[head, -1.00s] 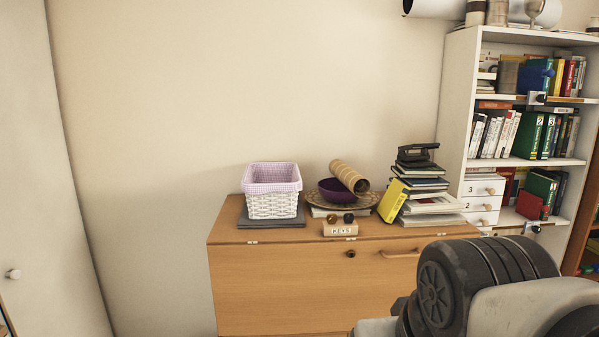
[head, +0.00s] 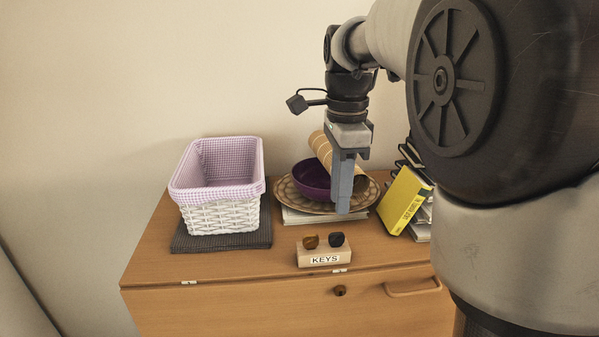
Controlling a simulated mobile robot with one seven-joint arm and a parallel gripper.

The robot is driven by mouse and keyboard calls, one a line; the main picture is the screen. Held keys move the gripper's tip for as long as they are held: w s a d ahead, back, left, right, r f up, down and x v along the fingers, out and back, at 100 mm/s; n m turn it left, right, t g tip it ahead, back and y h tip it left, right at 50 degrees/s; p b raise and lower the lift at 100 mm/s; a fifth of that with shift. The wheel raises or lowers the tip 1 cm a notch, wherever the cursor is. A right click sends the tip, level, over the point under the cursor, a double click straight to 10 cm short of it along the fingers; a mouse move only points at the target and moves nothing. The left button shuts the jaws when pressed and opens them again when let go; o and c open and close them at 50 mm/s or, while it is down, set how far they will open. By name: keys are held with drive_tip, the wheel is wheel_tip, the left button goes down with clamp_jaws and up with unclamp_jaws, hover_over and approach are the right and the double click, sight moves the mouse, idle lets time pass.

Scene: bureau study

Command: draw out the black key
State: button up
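The black key (head: 337,240) stands with its dark head up in the right side of a small wooden block labelled KEYS (head: 324,257). A brown key (head: 310,242) stands beside it on the left. The block sits near the front edge of the bureau top. My gripper (head: 343,208) points down behind and above the block, in front of the purple bowl and the cardboard tube. It is apart from the keys. Its fingers are seen edge-on, so the gap between them cannot be made out.
A white wicker basket (head: 224,216) stands on a dark mat (head: 214,238) at left. A purple bowl (head: 311,180), a cardboard tube (head: 329,152) and a woven plate (head: 289,197) are behind. A yellow book (head: 404,201) leans at right. Bureau top (head: 270,265) is bare around the block.

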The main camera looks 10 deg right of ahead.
sight(337, 233)
drive_tip(key=shift+w+f, duration=0.15)
drive_tip(key=shift+w, duration=0.2)
drive_tip(key=shift+d+f, duration=0.1)
drive_tip(key=shift+f, duration=0.1)
drive_tip(key=shift+s+f+b, duration=0.2)
drive_tip(key=shift+f+b, duration=0.45)
drive_tip(key=shift+f, duration=0.1)
wheel_tip(337, 233, down, 7)
drive_tip(key=b, duration=0.4)
drive_tip(key=shift+w+r+b, duration=0.1)
drive_tip(key=shift+r+b, duration=0.05)
drive_tip(key=shift+b, duration=0.15)
clamp_jaws()
drive_tip(key=shift+r, duration=0.2)
